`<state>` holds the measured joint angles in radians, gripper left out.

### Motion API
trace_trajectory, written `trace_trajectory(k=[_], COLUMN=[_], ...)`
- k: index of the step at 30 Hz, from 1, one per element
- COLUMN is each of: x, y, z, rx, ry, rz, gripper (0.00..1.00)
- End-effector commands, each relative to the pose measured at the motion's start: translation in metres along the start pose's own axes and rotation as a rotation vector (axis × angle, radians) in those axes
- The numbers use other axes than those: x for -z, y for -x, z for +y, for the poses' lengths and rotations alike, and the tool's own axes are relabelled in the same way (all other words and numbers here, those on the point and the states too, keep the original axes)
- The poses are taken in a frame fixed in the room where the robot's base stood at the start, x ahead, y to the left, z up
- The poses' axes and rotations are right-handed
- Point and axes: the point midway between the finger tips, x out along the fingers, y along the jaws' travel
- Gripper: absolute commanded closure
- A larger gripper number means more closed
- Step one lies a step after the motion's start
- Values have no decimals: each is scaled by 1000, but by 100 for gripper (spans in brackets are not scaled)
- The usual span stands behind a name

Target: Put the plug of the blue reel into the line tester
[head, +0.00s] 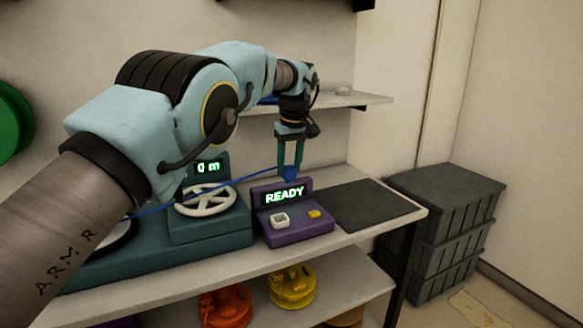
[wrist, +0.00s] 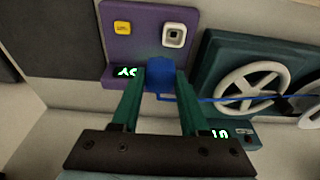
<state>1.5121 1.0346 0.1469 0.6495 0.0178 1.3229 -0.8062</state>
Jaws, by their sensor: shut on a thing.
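My gripper (head: 290,170) is shut on the blue plug (head: 291,176), just above and behind the line tester's display. In the wrist view the plug (wrist: 160,73) sits between the two green fingertips (wrist: 160,80). The purple line tester (head: 297,236) stands on the bench, its display reading READY. Its white-framed square socket (head: 280,220) is empty, and it also shows in the wrist view (wrist: 174,35). A blue cable (head: 235,182) runs from the plug down to the left across the teal machine. The blue reel itself cannot be made out.
The teal machine (head: 225,232) with a white handwheel (head: 206,199) and a "0 m" display stands left of the tester. A yellow button (head: 314,213) is beside the socket. A dark mat (head: 365,205) lies clear at right. A shelf (head: 350,100) hangs behind; grey crates (head: 440,230) stand right.

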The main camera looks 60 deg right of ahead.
Motion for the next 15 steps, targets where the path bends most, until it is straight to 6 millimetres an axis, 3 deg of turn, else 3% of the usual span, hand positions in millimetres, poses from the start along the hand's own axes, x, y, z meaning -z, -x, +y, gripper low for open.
trace_trajectory(k=[15], x=[-3], y=[-22], z=[-14], rx=[-1], ry=[1], rz=[0], gripper=[96])
